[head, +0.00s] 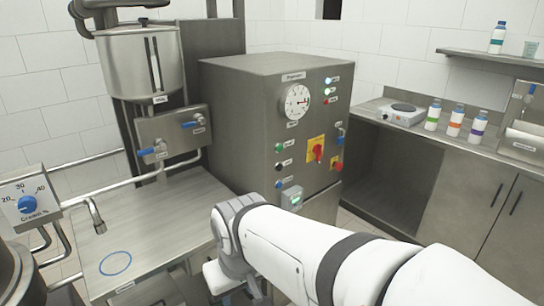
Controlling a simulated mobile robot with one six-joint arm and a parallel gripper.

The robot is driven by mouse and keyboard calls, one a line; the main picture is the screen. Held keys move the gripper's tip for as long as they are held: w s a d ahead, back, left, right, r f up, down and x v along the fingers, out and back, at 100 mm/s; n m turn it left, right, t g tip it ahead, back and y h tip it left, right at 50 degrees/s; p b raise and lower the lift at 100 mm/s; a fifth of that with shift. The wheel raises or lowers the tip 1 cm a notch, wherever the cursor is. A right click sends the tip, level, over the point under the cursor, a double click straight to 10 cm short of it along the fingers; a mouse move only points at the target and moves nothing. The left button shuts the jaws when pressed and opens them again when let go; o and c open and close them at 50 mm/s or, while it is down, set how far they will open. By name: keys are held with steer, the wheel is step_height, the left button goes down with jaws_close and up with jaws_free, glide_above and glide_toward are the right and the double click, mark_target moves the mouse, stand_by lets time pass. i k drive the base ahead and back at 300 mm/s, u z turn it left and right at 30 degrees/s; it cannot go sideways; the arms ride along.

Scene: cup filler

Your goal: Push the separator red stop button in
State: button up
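No button labelled as the separator stop shows clearly in the head view. At the left edge is a panel with a blue dial (26,204) marked "Cream %", on pipes beside a dark rounded metal body (14,275) cut off by the frame. A steel cabinet (240,110), whose top label is too small to read surely, carries a red rotary switch on a yellow plate (318,150) and a smaller red control on yellow (336,164). My white arm crosses the lower right and bends down at the centre. My gripper is not visible.
A steel table (165,215) with a blue ring mark (115,263) and a bent tap (95,215) stands at left. A steel tank (140,65) hangs above blue-handled valves (192,123). A counter with bottles (455,122) and a hot plate (401,113) is at right.

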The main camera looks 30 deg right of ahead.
mark_target(339, 165)
steer(key=z, duration=1.45)
steer(key=i, duration=1.2)
steer(key=z, duration=0.05)
